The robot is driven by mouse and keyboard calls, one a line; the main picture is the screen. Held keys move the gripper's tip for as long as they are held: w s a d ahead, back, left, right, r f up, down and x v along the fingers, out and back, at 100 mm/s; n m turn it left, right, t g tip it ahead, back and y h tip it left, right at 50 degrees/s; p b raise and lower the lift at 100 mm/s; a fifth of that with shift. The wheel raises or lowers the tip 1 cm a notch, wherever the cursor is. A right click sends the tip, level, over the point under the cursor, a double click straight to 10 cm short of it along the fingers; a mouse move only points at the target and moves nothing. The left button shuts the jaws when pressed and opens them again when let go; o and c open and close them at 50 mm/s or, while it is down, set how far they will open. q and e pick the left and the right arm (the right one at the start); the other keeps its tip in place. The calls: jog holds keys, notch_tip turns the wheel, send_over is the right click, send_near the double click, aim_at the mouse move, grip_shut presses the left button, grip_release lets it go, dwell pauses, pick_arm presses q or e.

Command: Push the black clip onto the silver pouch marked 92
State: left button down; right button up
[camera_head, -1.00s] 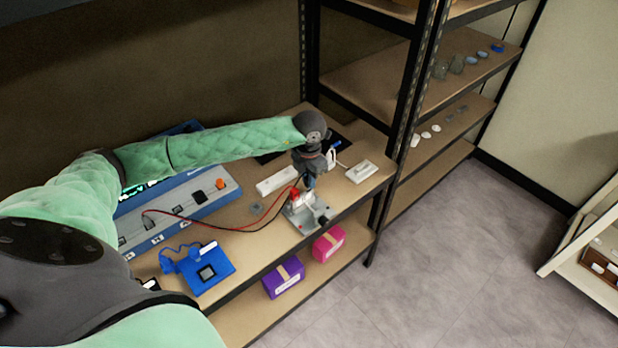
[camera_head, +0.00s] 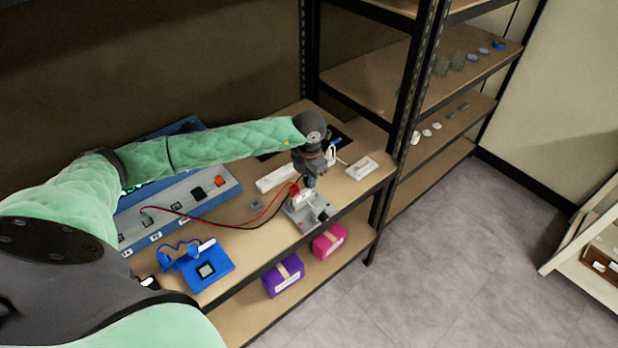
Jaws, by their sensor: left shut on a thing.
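My left gripper (camera_head: 308,183) reaches in from the left and points down over a grey metal plate (camera_head: 308,217) on the bench. It is shut on a small dark thing, which I take to be the black clip; the fingers mostly hide it. The black lead runs up towards the gripper. A red clip (camera_head: 294,189) on a red lead stands just left of the fingers. A pale piece lies on the plate under the gripper; I cannot read 92 on it or be sure it is the silver pouch. I cannot tell whether the clip touches it. My right gripper is not in view.
A blue and grey instrument (camera_head: 180,205) feeds both leads from the left. A blue stand (camera_head: 207,268) is at the front. A white bar (camera_head: 276,179) and a white tray (camera_head: 362,168) lie near the plate. Purple (camera_head: 284,274) and pink (camera_head: 329,242) boxes sit on the shelf below.

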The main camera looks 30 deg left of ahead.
pick_arm(q)
jog(key=shift+f, duration=0.15)
jog(key=c, duration=1.3)
grip_release()
